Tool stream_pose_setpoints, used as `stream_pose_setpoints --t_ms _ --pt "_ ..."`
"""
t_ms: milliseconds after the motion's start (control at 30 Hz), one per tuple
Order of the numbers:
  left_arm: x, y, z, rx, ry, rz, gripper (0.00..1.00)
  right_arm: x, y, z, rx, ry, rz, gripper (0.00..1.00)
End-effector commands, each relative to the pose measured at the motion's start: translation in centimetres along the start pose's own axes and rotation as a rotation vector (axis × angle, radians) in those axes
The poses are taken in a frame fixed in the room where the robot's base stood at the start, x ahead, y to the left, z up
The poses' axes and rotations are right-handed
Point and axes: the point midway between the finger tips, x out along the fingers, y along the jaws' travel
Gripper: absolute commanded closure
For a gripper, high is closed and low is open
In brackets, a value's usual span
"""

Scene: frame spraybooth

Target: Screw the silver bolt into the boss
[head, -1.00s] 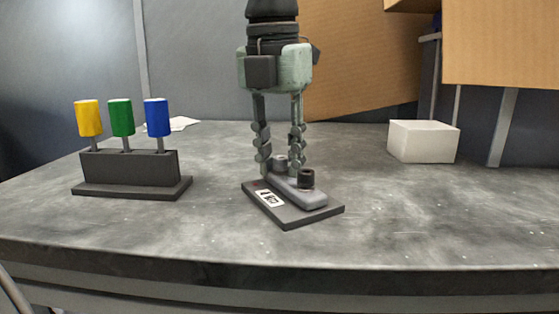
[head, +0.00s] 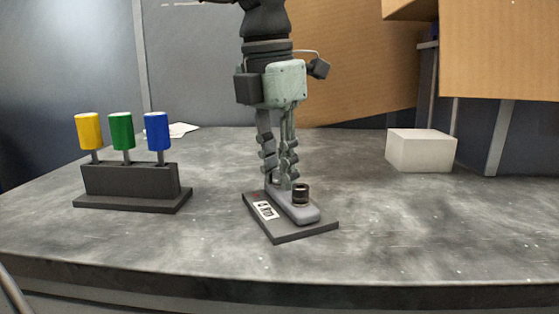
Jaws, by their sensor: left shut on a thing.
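My left gripper (head: 278,182) comes down from above, its fingers pointing straight down at the rear end of a grey block (head: 305,215). The fingers are closed at the tips on the silver bolt, which is almost wholly hidden behind and between them. The boss under the bolt is hidden too, so I cannot tell how deep the bolt sits. The grey block lies on a dark base plate (head: 283,236) with a white label. A short dark cylinder (head: 301,194) with a brownish band stands upright on its front end, apart from the fingers. My right gripper is not in view.
A dark rack (head: 130,180) at the left holds yellow (head: 88,131), green (head: 121,131) and blue (head: 157,131) handled tools upright. A white box (head: 420,150) stands at the right, below cardboard (head: 500,60). The grey table is clear around the plate.

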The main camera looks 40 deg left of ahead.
Motion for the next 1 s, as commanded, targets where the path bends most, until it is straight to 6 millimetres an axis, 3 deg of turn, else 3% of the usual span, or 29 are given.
stream_pose_setpoints --t_ms 33,333,633,1000 --pt "0.0 0.0 -0.1 0.02 0.004 -0.004 1.0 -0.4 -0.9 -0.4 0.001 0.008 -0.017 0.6" --pt "-0.1 0.0 -0.1 0.049 0.005 -0.007 1.0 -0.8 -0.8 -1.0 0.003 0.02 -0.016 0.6" --pt "-0.1 -0.1 -0.1 0.393 0.004 -0.052 1.0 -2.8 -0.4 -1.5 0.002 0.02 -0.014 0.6" --pt "-0.1 -0.1 -0.1 0.443 0.001 -0.056 1.0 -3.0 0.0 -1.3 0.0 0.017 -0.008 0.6"
